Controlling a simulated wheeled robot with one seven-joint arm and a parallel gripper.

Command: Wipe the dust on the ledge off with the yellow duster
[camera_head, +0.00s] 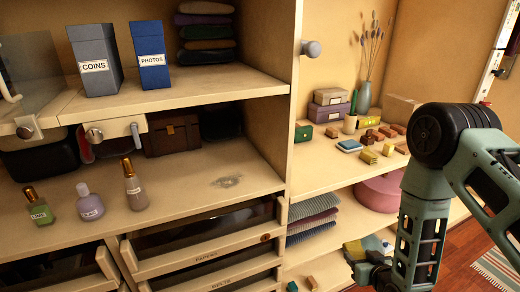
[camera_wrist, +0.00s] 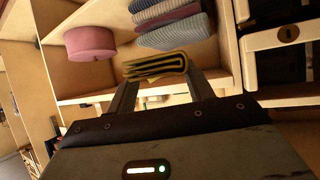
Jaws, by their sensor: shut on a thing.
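The dust (camera_head: 226,182) is a small grey patch on the wooden ledge (camera_head: 190,178), right of the bottles. My gripper (camera_wrist: 162,78) is shut on the yellow duster (camera_wrist: 156,66), a folded yellow cloth with dark edges between the two fingers in the wrist view. In the head view the yellow duster (camera_head: 354,249) shows at the lower right, in front of the lower shelf, well to the right of and below the dust. My gripper is partly hidden behind my arm there.
Three bottles (camera_head: 90,203) stand on the ledge's left part. A brown box (camera_head: 172,135) is behind. An upright divider (camera_head: 292,100) separates the ledge from the right shelves, which hold small boxes, folded cloths (camera_head: 312,215) and a pink round box (camera_head: 380,194). Drawers (camera_head: 205,240) lie below.

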